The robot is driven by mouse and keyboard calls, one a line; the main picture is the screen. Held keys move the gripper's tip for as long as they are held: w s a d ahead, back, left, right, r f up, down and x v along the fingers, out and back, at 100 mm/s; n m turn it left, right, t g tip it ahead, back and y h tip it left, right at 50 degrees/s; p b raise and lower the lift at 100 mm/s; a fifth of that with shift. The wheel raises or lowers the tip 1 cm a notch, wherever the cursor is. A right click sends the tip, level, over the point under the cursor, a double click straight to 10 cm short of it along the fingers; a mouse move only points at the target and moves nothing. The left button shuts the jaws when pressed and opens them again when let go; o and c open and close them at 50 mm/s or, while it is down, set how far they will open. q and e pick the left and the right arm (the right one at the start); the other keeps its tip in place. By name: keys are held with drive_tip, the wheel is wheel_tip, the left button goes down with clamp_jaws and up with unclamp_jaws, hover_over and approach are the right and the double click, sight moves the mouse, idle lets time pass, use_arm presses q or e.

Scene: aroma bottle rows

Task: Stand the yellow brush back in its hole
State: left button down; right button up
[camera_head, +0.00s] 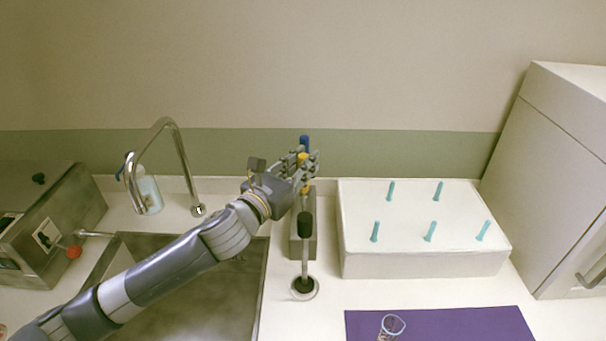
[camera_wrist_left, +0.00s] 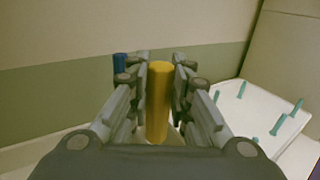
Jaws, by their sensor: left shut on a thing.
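The yellow brush (camera_head: 303,158) is upright between the fingers of my left gripper (camera_head: 308,164), which is shut on its handle. Its yellow handle (camera_wrist_left: 158,100) fills the gap between the fingers (camera_wrist_left: 160,85) in the left wrist view. A narrow grey block (camera_head: 311,242) lies below the gripper. The brush's lower end and the hole are hidden, so I cannot tell whether the brush is in the block. A blue handle (camera_head: 305,140) stands behind the gripper; it also shows in the left wrist view (camera_wrist_left: 120,64). My right gripper is not in view.
A white box (camera_head: 408,262) with several teal pegs is to the right. A sink (camera_head: 205,290) and a curved faucet (camera_head: 180,152) are left. A glass (camera_head: 391,326) is on a purple mat (camera_head: 470,326).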

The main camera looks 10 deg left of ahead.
use_arm(q)
drive_tip(key=shift+f, duration=1.45)
drive_tip(key=c, duration=1.5)
unclamp_jaws()
drive_tip(key=shift+o, duration=0.2)
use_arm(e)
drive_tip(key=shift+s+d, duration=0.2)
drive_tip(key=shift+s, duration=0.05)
use_arm(q)
drive_tip(key=shift+r, duration=0.2)
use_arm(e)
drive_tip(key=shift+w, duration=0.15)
